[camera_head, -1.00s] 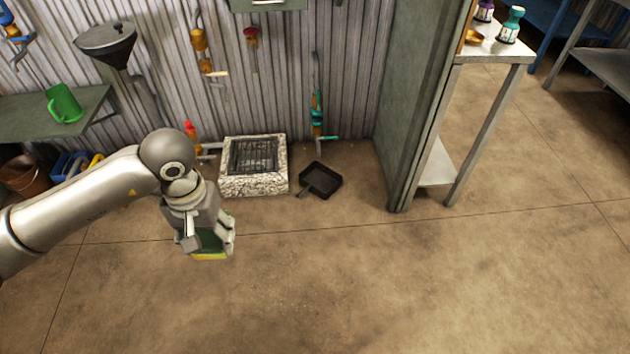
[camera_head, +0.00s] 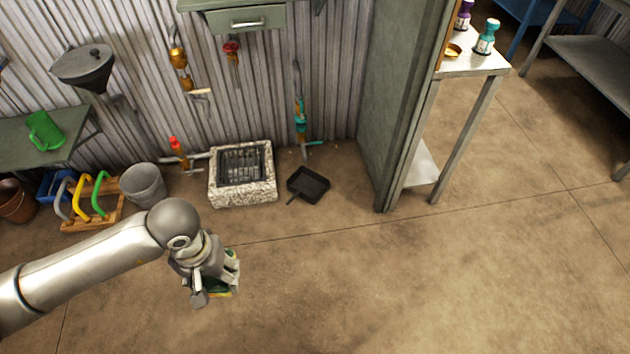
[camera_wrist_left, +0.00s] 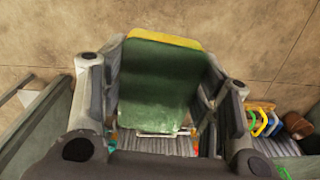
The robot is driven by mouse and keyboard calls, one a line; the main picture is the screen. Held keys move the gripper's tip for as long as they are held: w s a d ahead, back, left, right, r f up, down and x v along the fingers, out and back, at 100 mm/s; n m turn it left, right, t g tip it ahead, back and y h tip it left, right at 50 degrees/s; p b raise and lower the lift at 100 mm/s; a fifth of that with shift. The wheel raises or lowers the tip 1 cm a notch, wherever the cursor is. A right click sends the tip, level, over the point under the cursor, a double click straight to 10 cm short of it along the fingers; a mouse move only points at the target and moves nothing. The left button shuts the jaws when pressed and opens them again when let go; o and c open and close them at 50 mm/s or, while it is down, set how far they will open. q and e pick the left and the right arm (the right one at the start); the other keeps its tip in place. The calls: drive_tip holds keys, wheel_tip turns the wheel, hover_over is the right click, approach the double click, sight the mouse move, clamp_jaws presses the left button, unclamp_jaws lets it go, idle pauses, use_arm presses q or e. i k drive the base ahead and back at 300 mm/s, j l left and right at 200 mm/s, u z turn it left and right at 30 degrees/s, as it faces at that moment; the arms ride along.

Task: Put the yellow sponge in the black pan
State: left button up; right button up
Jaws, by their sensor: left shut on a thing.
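The yellow sponge, with a green face, is in my left gripper (camera_head: 222,287). In the left wrist view the sponge (camera_wrist_left: 160,85) sits between both fingers, its green side toward the camera and a yellow edge at the top. My left gripper is shut on it and holds it above the floor. The black pan (camera_head: 309,185) lies on the floor by the corrugated wall, its handle pointing toward the lower left. The gripper is to the left of the pan and nearer to me, well apart from it. My right gripper is not in view.
A stone-sided drain box with a grate (camera_head: 242,175) stands just left of the pan. A grey bucket (camera_head: 143,184) and a wooden tool carrier (camera_head: 92,212) are further left. A green partition (camera_head: 398,110) rises right of the pan. The floor in front is clear.

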sight(308, 188)
drive_tip(key=i+j+z, duration=0.4)
drive_tip(key=i, duration=0.25)
drive_tip(key=i+j+z, duration=0.35)
drive_tip(key=i+j, duration=0.25)
drive_tip(key=j, duration=0.15)
